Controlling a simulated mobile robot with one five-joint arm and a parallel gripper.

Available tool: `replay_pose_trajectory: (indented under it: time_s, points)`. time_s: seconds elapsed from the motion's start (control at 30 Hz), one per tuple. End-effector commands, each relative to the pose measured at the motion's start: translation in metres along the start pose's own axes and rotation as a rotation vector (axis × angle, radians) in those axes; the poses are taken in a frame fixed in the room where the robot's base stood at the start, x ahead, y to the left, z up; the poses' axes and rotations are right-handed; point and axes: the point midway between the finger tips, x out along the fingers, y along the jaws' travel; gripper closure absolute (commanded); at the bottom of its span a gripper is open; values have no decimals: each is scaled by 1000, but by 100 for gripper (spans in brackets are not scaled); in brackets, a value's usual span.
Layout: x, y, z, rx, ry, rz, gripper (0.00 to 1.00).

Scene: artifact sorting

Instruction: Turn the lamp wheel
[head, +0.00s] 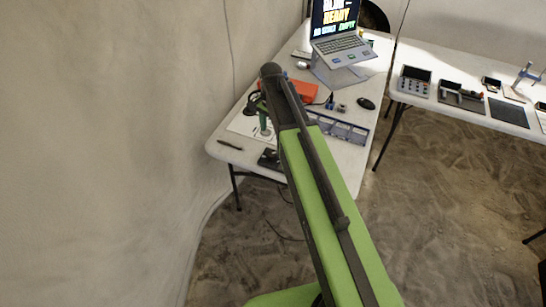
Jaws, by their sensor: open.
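My green and black arm reaches up the middle of the head view over the left white table (228,145). Its dark far end covers part of the tabletop. I cannot make out my gripper or its fingers. No lamp wheel can be told for sure. A dark curved thing (251,104) and a small green upright thing (263,120) stand left of the arm, near a white sheet (243,127). They are small and partly hidden, and I cannot tell what they are.
An open laptop (341,42) stands on a raised stand at the back. An orange-red case (303,91), a blue-grey strip (340,129) and a black mouse (366,103) lie right of the arm. A second white table (412,98) with devices stands right. Bare floor lies between.

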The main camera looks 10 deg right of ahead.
Motion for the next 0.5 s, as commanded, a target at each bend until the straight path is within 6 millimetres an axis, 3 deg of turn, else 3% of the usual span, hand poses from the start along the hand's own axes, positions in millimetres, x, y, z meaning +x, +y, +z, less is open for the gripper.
replay_pose_trajectory:
  time_s: [0.03, 0.5]
  points:
    - [23, 0, 0, 0, 0, 0, 43]
    - [119, 0, 0, 1, 0, 0, 43]
